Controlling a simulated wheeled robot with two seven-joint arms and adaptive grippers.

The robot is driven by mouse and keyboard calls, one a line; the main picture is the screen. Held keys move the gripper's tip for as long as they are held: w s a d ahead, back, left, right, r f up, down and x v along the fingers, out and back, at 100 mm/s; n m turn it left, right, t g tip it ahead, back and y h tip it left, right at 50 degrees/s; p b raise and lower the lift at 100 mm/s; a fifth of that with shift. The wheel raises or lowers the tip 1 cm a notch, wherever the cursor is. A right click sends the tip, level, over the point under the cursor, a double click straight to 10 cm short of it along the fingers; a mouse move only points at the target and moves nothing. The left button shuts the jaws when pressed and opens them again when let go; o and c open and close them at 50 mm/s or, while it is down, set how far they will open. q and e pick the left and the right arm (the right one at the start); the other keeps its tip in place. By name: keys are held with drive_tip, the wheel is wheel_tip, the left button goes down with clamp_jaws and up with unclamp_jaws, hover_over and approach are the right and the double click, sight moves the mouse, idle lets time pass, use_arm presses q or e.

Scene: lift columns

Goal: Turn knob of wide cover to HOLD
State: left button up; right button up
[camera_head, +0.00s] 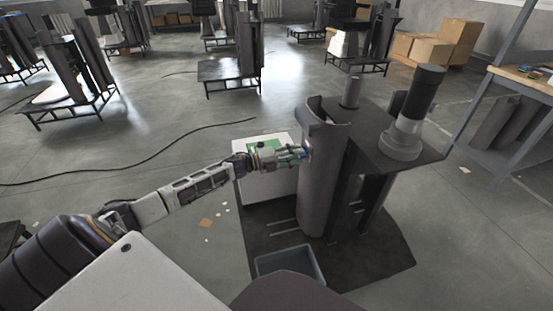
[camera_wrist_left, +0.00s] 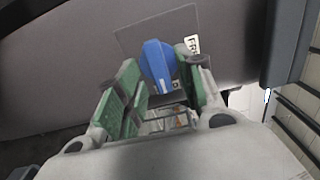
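The wide cover (camera_head: 322,185) is a tall, curved grey panel on the front of the lift column; its grey surface fills much of the left wrist view (camera_wrist_left: 60,70). A blue knob (camera_wrist_left: 157,62) sits on a darker square plate (camera_wrist_left: 133,38) there. A white label (camera_wrist_left: 192,44) with dark letters, partly covered, is right of the knob. My left gripper (camera_head: 299,154) is at the cover's left side. Its green-padded fingers (camera_wrist_left: 162,78) are apart, on either side of the knob, with no clear contact visible. My right gripper is not in view.
The column has a dark top plate (camera_head: 372,131) with a dark cylinder (camera_head: 423,92) on it. A grey-blue bin (camera_head: 290,262) lies on the dark base (camera_head: 365,262). A workbench (camera_head: 520,85) stands at right. A black cable (camera_head: 150,160) crosses the open floor at left.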

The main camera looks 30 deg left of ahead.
use_arm(q)
drive_tip(key=v, duration=1.1)
drive_tip(key=shift+s+a, duration=0.2)
drive_tip(key=shift+s, duration=0.05)
idle(0.6)
drive_tip(key=shift+a, duration=0.1)
idle(0.6)
